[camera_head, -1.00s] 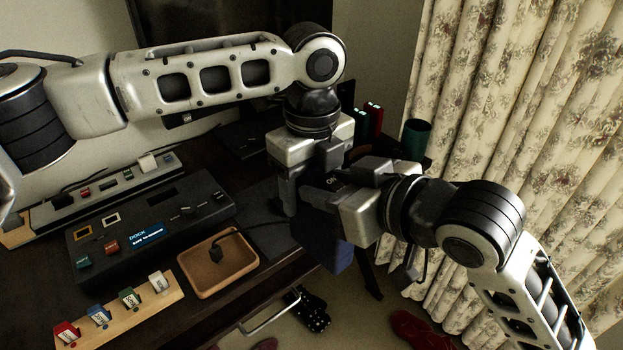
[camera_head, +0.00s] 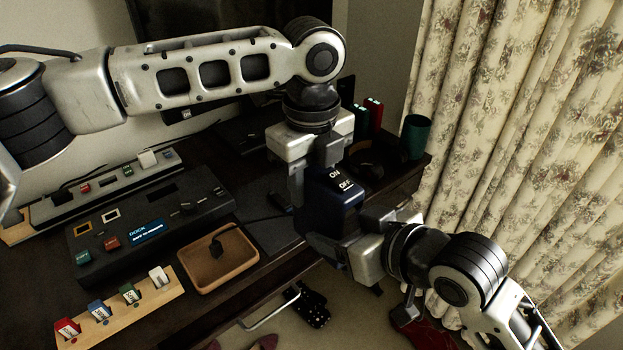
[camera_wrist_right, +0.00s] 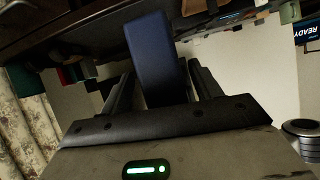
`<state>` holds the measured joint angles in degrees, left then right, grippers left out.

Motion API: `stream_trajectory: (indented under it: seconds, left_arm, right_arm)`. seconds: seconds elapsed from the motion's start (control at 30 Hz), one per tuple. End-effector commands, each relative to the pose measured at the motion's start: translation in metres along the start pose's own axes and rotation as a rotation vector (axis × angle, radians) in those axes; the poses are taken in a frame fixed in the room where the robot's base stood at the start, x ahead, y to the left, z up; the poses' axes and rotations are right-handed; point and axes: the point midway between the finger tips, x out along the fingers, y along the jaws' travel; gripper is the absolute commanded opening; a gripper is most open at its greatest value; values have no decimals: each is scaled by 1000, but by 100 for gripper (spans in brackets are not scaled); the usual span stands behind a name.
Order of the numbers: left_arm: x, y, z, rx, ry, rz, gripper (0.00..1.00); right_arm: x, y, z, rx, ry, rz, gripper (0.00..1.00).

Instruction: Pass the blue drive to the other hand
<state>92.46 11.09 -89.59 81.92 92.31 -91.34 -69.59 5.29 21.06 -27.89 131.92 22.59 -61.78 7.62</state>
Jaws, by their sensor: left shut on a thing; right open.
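My left gripper (camera_head: 314,172) is shut on the blue drive (camera_head: 345,186) and holds it in the air beyond the desk's front edge. The drive's dark face with ON and OFF lettering shows. My right gripper (camera_head: 336,238) is open just below the left one, at the drive's lower part. In the right wrist view the drive (camera_wrist_right: 151,55) stands between the two spread fingers of the right gripper (camera_wrist_right: 162,85). Whether the fingers touch it, I cannot tell.
On the desk are a black dock (camera_head: 150,225), a brown tray (camera_head: 217,262) with a small black plug, and a wooden rack (camera_head: 120,310) of coloured drives. A green cup (camera_head: 415,137) stands at the far right corner. A curtain (camera_head: 520,130) hangs at right.

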Motion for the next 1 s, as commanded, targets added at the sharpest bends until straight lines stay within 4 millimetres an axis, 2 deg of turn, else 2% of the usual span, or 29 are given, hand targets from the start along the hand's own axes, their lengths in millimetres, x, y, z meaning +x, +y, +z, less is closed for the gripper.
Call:
stream_trajectory:
  seconds: [0.03,0.2,0.3,0.4,0.5,0.6,1.0]
  left_arm:
    - [-1,0,0,0,0,-2,0]
    - [-1,0,0,0,0,-2,0]
    - [-1,0,0,0,0,-2,0]
    - [-1,0,0,0,0,-2,0]
    - [-1,0,0,0,0,-2,0]
    - [-1,0,0,0,0,-2,0]
    - [0,0,0,-6,1,-2,0]
  right_arm:
    - [4,2,32,48,-30,16,63]
    - [1,13,117,148,-68,115,63]
    - [-8,16,159,195,-72,189,63]
    - [-20,17,190,224,-67,257,63]
    - [-30,17,210,237,-64,304,63]
    - [-37,18,221,239,-64,330,63]
    - [-39,18,224,238,-62,339,63]
